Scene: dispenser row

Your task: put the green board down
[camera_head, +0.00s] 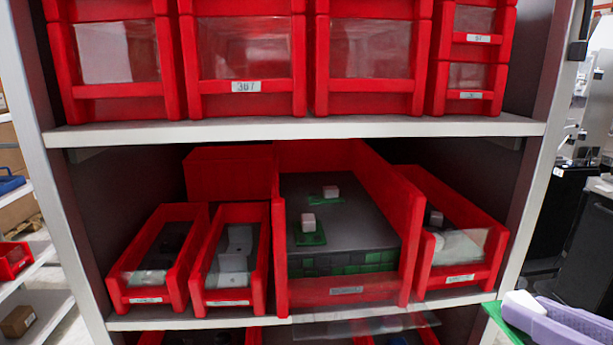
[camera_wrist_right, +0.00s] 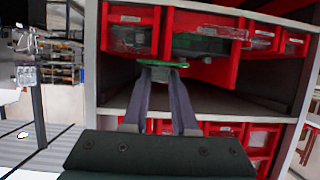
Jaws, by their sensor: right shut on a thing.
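My right gripper (camera_head: 532,315) is at the lower right of the head view, in front of the shelf's right post. It is shut on the green board (camera_head: 497,319), which shows as a thin green edge with a white block at the fingertips. In the right wrist view the two fingers close together at the green board (camera_wrist_right: 163,63), held in the air in front of the shelf. More green boards with white blocks, such as this green board (camera_head: 312,232), lie in the large red bin (camera_head: 345,291). My left gripper is not in view.
The grey shelf unit (camera_head: 300,130) holds red bins on several levels. Narrow red bins stand left of the large bin, and another red bin (camera_head: 458,277) stands right of it. Clear front panels show on several bins. The right wrist view shows bare shelf surface (camera_wrist_right: 200,98) beyond the fingers.

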